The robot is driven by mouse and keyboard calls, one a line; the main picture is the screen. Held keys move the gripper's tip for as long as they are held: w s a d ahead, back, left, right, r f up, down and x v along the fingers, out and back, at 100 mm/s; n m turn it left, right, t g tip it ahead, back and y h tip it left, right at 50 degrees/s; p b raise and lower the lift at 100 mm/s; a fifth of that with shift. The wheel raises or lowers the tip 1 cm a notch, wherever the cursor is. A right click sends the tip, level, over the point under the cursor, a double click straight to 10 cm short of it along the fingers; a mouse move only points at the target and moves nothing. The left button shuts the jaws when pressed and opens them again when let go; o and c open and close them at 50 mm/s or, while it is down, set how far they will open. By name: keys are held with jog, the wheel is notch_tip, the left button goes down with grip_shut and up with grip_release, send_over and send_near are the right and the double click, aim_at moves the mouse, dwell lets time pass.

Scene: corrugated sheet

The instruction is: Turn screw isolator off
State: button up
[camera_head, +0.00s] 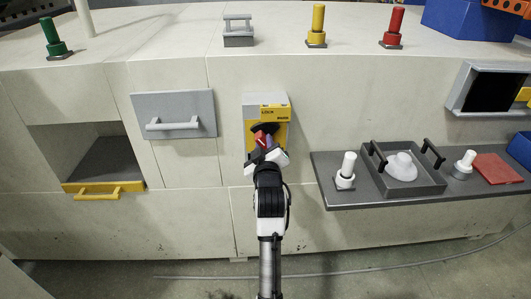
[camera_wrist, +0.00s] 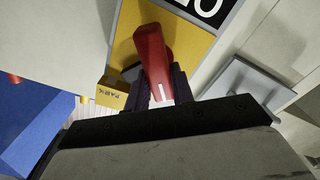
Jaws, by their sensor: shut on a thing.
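The screw isolator (camera_head: 281,113) is a grey box with a yellow face, fixed to the front of the pale cabinet. Its red handle (camera_wrist: 153,52) stands out from the yellow plate in the wrist view. My gripper (camera_head: 265,142) is in front of the isolator and covers its lower part in the head view. In the wrist view the dark fingers (camera_wrist: 164,88) are on both sides of the red handle, shut on it. The handle looks slightly tilted in the wrist view. The handle's base is partly hidden by the fingers.
A grey drawer with a handle (camera_head: 173,125) is left of the isolator, and an open yellow-fronted drawer (camera_head: 90,187) is lower left. A shelf (camera_head: 385,203) at right holds a tray (camera_head: 430,186), white knobs and a red block (camera_head: 497,168). Green, yellow and red posts stand on top.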

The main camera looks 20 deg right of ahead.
jog(key=n+b, duration=0.1)
jog(key=n, duration=0.1)
jog(key=n+b, duration=0.3)
jog(key=shift+w+a+f+n, duration=0.1)
jog(key=shift+a+f+n, duration=0.1)
jog(key=shift+f+n, duration=0.15)
jog(key=shift+f+n+b, duration=0.1)
jog(key=shift+n+b, duration=1.2)
jog(key=shift+n, duration=0.95)
jog(key=o, duration=1)
